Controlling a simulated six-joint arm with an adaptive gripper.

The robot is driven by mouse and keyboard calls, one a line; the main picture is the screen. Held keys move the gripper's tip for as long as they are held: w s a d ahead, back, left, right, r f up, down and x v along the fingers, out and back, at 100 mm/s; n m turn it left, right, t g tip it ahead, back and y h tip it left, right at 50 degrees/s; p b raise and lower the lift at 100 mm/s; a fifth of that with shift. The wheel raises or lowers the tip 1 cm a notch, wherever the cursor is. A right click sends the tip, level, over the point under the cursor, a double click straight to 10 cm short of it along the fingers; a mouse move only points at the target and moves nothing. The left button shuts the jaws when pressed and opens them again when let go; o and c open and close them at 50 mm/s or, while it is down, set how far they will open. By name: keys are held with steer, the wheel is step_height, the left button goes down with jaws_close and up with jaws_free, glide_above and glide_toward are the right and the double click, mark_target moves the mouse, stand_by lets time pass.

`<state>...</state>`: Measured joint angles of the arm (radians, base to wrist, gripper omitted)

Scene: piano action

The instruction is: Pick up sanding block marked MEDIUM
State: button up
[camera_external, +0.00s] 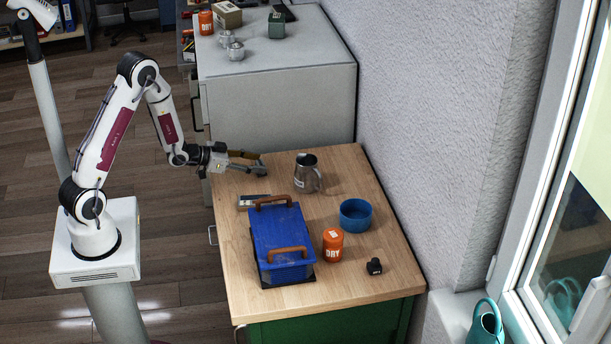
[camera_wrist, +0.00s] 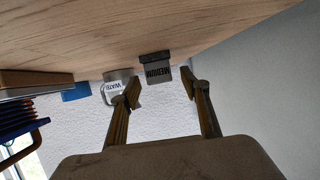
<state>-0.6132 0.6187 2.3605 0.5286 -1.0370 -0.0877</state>
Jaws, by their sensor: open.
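The sanding block marked MEDIUM (camera_wrist: 157,71) shows in the wrist view as a small dark grey block with its label upside down. It rests on the wooden table, in the gap between my fingertips as seen from the wrist. My gripper (camera_wrist: 161,87) is open, with one finger on each side of the block in that picture. I cannot tell whether the block is between the fingers or just beyond them. In the external view my gripper (camera_external: 261,163) is low over the table's far left corner, and the block is hard to make out there.
A metal mug (camera_external: 305,175) stands right of my gripper. A blue bowl (camera_external: 355,215), an orange jar (camera_external: 333,245), a small black object (camera_external: 374,266) and a blue box (camera_external: 280,240) with brown handles are on the table (camera_external: 225,255).

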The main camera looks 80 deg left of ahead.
steer(key=shift+x, duration=1.05)
steer(key=c, duration=1.2)
